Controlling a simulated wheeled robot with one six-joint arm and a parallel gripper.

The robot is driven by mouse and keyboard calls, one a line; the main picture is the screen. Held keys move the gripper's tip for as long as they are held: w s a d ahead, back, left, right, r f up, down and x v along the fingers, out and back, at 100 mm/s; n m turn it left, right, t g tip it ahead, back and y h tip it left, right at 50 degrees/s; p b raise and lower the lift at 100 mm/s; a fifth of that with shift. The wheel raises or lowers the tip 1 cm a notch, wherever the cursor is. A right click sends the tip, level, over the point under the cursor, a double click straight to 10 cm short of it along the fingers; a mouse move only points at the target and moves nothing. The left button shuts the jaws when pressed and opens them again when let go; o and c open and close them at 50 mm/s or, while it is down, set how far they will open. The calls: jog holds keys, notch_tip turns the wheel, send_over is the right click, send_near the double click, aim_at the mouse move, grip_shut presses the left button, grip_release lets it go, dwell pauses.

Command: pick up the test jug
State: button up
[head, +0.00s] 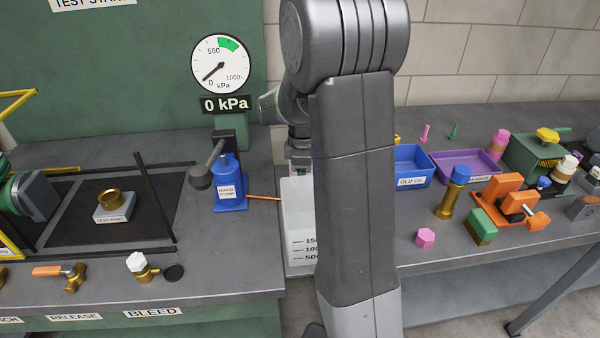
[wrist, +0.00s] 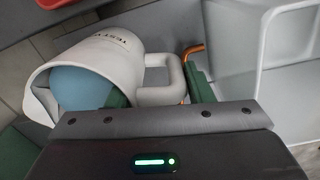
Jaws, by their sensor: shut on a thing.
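The test jug (wrist: 95,62) is a white jug with dark lettering, partly cut off, on its side. Something blue shows inside its open mouth, which faces the lower left of the wrist view. Its loop handle (wrist: 172,72) lies between the green-padded fingers of my gripper (wrist: 158,88), which is shut on it. In the head view my own arm hides the jug and most of my gripper. I cannot tell whether the jug touches anything below it.
A pale graduated tank (head: 299,220) stands between the benches, beside the blue hand pump (head: 229,190) with its copper pipe (head: 263,198). The tank's wall (wrist: 232,60) is close right of the jug. A blue bin (head: 412,180) and purple tray (head: 470,166) occupy the right bench.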

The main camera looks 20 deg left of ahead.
jog(key=shift+r, duration=0.1)
notch_tip(320, 180, up, 10)
jog(key=shift+f, duration=0.1)
dwell(0.6)
